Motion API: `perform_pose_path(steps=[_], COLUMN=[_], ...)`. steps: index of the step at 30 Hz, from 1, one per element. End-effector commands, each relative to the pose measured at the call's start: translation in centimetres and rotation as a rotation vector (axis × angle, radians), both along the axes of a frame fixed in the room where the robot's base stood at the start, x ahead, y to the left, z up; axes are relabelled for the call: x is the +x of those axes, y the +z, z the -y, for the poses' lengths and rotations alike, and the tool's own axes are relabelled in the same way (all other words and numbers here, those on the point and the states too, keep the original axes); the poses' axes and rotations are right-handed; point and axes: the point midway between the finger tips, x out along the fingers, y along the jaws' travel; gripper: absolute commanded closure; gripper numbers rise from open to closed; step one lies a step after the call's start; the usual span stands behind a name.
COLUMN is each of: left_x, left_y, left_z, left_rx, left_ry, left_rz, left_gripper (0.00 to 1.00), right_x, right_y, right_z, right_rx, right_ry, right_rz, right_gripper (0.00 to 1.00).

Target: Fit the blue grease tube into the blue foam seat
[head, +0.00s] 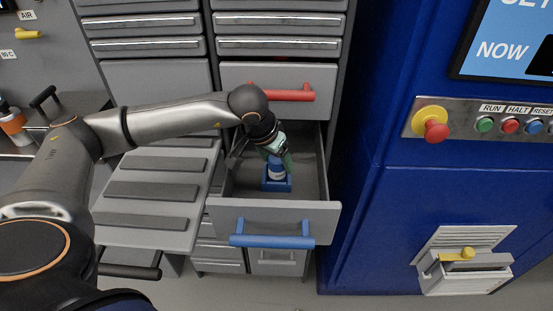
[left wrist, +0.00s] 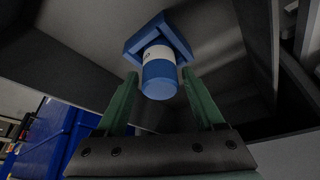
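The blue grease tube (head: 276,172), with a white band, stands in the blue foam seat (head: 277,186) inside the open drawer. In the left wrist view the tube (left wrist: 159,79) has its base end within the square seat (left wrist: 131,42); how deep it sits is hidden. My left gripper (head: 276,155) is above the tube in the drawer. In the left wrist view its green fingers (left wrist: 160,82) are apart, one on each side of the tube's near end, with a narrow gap showing at both sides. My right gripper is not in view.
The open drawer has a blue handle (head: 272,241); a closed drawer with a red handle (head: 282,92) is above it. A grey ribbed panel (head: 155,190) stands left of it. A blue machine (head: 375,200) with buttons is at the right.

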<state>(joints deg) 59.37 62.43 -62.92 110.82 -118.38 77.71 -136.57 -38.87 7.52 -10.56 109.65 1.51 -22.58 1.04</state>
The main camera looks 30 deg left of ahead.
Motion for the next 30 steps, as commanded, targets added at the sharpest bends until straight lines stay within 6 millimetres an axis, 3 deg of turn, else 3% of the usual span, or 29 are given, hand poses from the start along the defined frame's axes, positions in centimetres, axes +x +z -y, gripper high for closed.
perform_pose_path(steps=[3,14,24,30], left_x=[0.0,-0.2,-2.9,-4.1], left_y=[0.0,0.9,7.4,10.3], left_z=[0.0,0.0,-0.1,-0.1], left_rx=[0.0,0.0,0.001,0.0], left_ry=[0.0,0.0,-0.001,0.0], left_rz=[0.0,0.002,0.006,0.003], left_gripper=[0.19,0.19,0.19,0.19], right_x=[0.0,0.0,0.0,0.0], right_y=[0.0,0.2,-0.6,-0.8], right_z=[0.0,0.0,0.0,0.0], right_rx=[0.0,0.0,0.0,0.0], right_ry=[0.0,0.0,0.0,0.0], right_rz=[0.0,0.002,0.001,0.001], right_gripper=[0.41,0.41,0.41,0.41])
